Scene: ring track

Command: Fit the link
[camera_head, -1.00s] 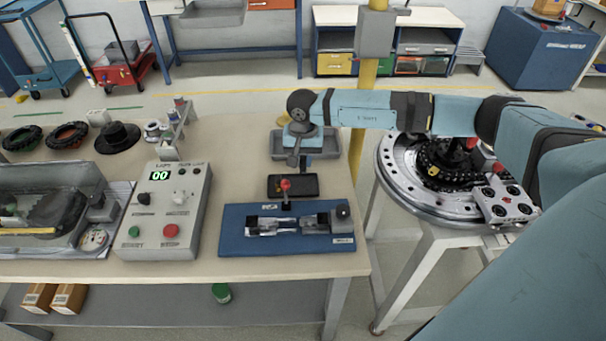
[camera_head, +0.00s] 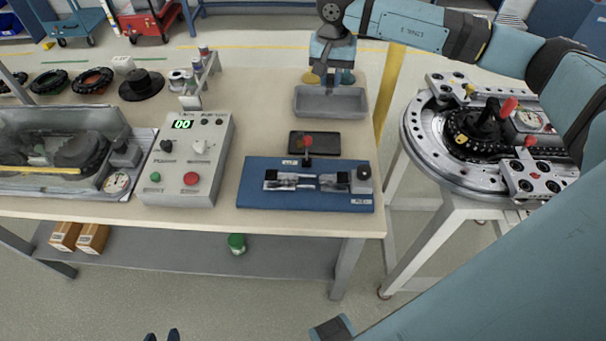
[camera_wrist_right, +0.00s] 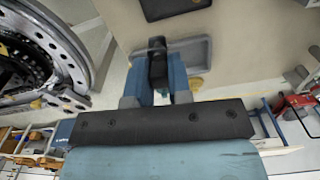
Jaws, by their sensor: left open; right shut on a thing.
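My right gripper (camera_head: 324,76) is over the back of the bench, by the grey tray (camera_head: 330,102). In the right wrist view its blue fingers (camera_wrist_right: 158,84) are shut on a small dark piece (camera_wrist_right: 157,58); I cannot tell for sure that it is the link. The ring track (camera_head: 421,147) stands on a round table at the right, with a dark chain (camera_head: 461,146) inside its silver ring.
A grey control box (camera_head: 213,152) reading 00 stands left of the fixture. A clear-lidded case (camera_head: 60,150) is further left. A black mat (camera_head: 328,145) lies between fixture and tray. Black rings and small parts line the back left. A yellow post (camera_head: 390,90) rises behind the bench.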

